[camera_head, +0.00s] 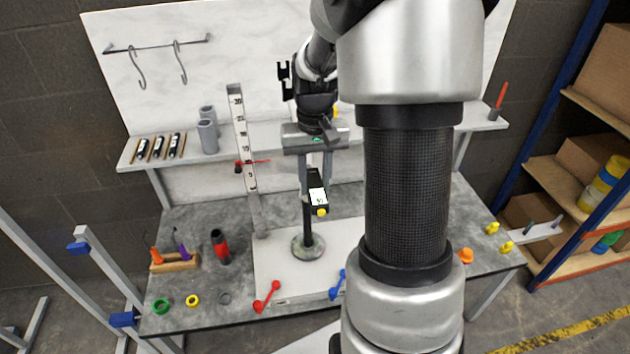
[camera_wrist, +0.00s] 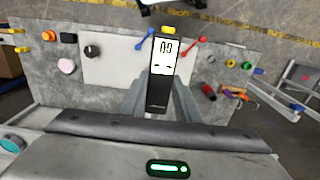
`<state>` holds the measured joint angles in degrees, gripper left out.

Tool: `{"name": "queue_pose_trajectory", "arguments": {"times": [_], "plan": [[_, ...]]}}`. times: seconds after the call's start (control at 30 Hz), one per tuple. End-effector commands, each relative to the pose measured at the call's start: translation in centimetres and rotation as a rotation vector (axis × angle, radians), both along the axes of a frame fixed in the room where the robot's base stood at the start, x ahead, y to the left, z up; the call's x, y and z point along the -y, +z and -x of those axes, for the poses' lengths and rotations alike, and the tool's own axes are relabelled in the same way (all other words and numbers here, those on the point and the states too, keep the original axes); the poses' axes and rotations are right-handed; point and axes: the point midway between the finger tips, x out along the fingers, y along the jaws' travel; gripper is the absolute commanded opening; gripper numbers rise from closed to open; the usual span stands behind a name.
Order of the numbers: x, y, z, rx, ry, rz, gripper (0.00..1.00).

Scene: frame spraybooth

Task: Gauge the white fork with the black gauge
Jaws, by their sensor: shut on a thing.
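The black gauge (camera_head: 317,198) is between the fingers of my gripper (camera_head: 315,190), above the bench. In the wrist view the gauge (camera_wrist: 158,90) has a white display reading about 0.0 and a yellow tip pointing away from my wrist. My gripper (camera_wrist: 160,105) is shut on the gauge's sides. A black post on a round mottled base (camera_head: 308,247) stands below the gauge in the head view; I cannot tell whether they touch. I cannot make out a white fork for certain. A white piece (camera_wrist: 165,4) is cut off at the top of the wrist view.
The grey bench (camera_head: 195,221) carries a pale panel (camera_head: 277,262) with red (camera_head: 266,297) and blue (camera_head: 338,284) levers. A scale post (camera_head: 245,150) stands left of my gripper. Coloured rings, a red-black tool (camera_head: 220,247) and a wooden block (camera_head: 174,263) lie left. Shelving stands right.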

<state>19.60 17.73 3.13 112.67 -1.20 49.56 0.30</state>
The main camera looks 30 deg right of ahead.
Motion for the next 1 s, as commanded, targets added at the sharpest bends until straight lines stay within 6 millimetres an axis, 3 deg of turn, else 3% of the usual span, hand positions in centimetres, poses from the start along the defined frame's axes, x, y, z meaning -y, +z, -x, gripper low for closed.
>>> {"name": "queue_pose_trajectory", "arguments": {"times": [1.0], "plan": [[0.22, 0.08, -0.77, 0.001, 0.0, 0.0, 0.03]]}}
